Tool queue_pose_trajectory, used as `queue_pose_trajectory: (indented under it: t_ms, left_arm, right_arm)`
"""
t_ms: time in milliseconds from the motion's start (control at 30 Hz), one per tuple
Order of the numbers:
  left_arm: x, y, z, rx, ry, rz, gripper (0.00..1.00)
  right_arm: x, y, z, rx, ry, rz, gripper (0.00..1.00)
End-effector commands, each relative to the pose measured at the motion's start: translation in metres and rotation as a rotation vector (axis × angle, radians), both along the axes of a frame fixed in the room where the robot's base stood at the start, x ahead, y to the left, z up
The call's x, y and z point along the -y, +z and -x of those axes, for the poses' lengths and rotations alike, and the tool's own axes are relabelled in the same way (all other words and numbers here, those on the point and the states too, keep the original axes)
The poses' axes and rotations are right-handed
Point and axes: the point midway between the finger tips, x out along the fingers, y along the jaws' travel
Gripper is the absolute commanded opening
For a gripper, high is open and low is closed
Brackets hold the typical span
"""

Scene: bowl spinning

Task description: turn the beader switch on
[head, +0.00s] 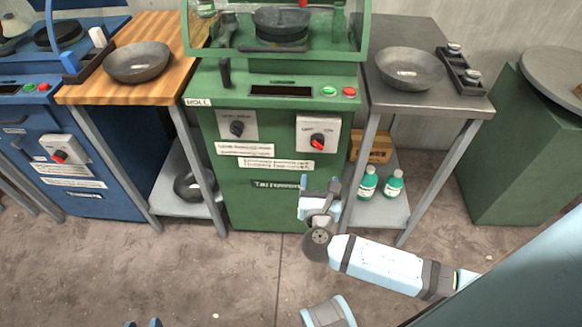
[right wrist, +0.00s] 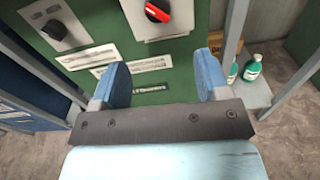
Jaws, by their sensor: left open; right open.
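A green machine (head: 280,204) stands in the middle of the head view. Its front carries a red rotary switch (head: 318,141) on a white plate, right of a dark knob (head: 236,128). Which machine is the beader I cannot read for sure. The red switch is at the top of the right wrist view (right wrist: 157,11). My right gripper (head: 320,183) is open and empty, in front of the panel below the switch and apart from it; its two blue fingers also show in the wrist view (right wrist: 164,80). My left gripper (head: 143,322) shows only its tips at the bottom edge, apart.
A blue machine (head: 95,200) with another red switch (head: 59,156) stands at left. A wooden table (head: 165,65) and a grey table (head: 435,100), each with a bowl, flank the green machine. Green bottles (head: 368,184) stand on the right lower shelf. The floor in front is clear.

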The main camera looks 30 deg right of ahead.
Motion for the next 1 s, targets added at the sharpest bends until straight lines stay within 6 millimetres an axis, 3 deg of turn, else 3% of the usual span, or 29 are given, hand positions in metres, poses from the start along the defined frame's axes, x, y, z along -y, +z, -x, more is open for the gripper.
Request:
queue_pose_trajectory:
  t_ms: [267,700,1000]
  left_arm:
    - [0.001,-0.003,-0.001,0.006,-0.001,0.005,0.43]
    - [0.003,-0.006,-0.001,0.023,-0.005,0.024,0.43]
    - [0.005,-0.004,-0.002,0.031,-0.007,0.033,0.43]
  right_arm:
    - [0.011,0.002,-0.017,0.008,-0.009,0.059,0.69]
    - [0.058,0.001,-0.093,0.008,-0.009,0.056,0.69]
    - [0.073,0.002,-0.118,0.006,-0.007,0.054,0.69]
